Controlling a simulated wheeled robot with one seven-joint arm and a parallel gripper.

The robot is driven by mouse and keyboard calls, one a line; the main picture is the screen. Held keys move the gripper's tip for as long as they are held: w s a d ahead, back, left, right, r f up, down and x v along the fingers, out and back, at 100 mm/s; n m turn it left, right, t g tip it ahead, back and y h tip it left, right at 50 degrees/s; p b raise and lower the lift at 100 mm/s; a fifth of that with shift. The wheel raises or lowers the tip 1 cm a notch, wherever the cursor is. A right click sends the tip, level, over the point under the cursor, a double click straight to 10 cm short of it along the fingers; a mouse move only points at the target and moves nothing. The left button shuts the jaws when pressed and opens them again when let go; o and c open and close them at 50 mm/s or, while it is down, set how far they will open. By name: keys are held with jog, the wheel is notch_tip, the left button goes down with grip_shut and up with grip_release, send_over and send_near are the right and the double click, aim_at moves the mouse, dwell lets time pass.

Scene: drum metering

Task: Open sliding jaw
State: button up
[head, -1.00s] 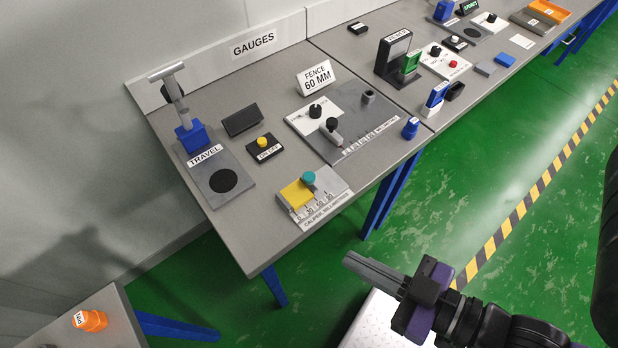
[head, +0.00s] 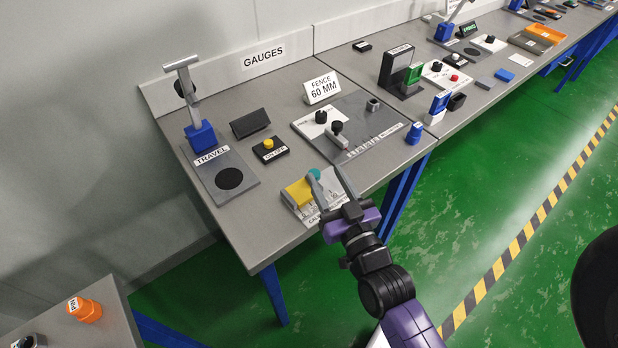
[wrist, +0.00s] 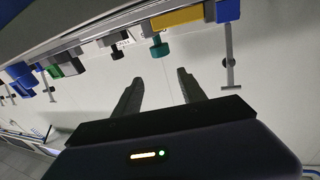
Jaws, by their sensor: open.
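The caliper (head: 308,214) lies at the front edge of the gauges bench. It has a yellow sliding block (head: 297,192) and a teal knob (head: 313,175). In the wrist view the yellow block (wrist: 178,17) and the teal knob (wrist: 158,48) show at the top, the knob lying in line with the gap between my fingers. My gripper (head: 326,176) is open and empty, its fingers pointing at the knob; it also shows in the wrist view (wrist: 160,78). The fingers appear apart from the knob. My gripper hides the caliper's right part and scale in the head view.
The travel stand (head: 228,180) is left of the caliper. A yellow-button box (head: 269,149) and a tilted dark panel (head: 250,123) stand behind it. A fence plate (head: 375,118) with black knobs and a small blue item (head: 414,133) are to the right.

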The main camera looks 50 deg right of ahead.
jog(key=f, duration=0.2)
jog(key=shift+w+a+f+y, duration=0.3)
jog(key=shift+w+f, duration=0.05)
jog(key=shift+w, duration=0.05)
jog(key=shift+w+n, duration=0.1)
jog(key=shift+n, duration=0.2)
jog(key=p+x, duration=0.1)
jog(key=x, duration=0.6)
jog(key=shift+w+d+f, duration=0.15)
jog(key=shift+w+d, duration=0.05)
grip_shut()
dwell(0.6)
